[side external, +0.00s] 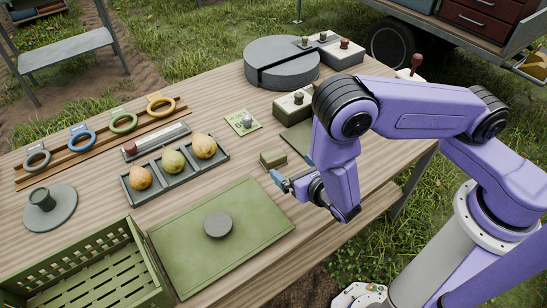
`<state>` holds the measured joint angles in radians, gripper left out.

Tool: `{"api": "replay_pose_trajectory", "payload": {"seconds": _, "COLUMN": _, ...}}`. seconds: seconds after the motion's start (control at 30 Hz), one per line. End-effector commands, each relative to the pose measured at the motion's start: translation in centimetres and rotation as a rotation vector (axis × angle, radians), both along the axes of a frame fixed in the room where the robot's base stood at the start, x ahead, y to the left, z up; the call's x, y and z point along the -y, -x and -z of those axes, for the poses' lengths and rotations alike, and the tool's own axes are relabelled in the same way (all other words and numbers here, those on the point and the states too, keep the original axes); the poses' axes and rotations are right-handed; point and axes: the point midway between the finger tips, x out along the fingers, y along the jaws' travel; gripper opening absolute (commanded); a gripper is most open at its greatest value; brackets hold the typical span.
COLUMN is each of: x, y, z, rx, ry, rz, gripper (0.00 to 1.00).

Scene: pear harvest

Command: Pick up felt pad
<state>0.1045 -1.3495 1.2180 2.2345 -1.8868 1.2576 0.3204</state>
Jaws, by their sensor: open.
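A small olive-and-tan block (273,158) lies on the table near its middle and may be the felt pad. A round dark grey disc (218,225) lies flat on the green mat (262,220); I cannot tell for certain which of the two is the felt pad. My gripper (293,170) is low over the table, just right of and nearer the camera than the small block. Its blue-tipped fingers are apart and nothing shows between them. My wrist hides part of the gripper.
A grey tray (178,187) holds three pears. A slatted green crate (135,238) stands at front left. Coloured rings sit on a wooden rail (90,148). A green card (236,126), green boxes (290,106) and a grey round platform (280,54) stand farther back.

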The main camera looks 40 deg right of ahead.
Motion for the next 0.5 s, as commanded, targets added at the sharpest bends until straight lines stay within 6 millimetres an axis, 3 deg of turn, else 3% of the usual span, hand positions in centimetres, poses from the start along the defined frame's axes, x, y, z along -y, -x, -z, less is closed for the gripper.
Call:
{"api": "replay_pose_trajectory", "payload": {"seconds": 0.3, "x": 0.8, "y": -5.5, "z": 2.2, "rx": 0.002, "ry": -0.001, "rz": 0.006, "gripper": 1.0}}
{"api": "replay_pose_trajectory", "payload": {"seconds": 0.5, "x": 0.9, "y": -7.3, "z": 3.0, "rx": 0.002, "ry": -0.001, "rz": 0.003, "gripper": 1.0}}
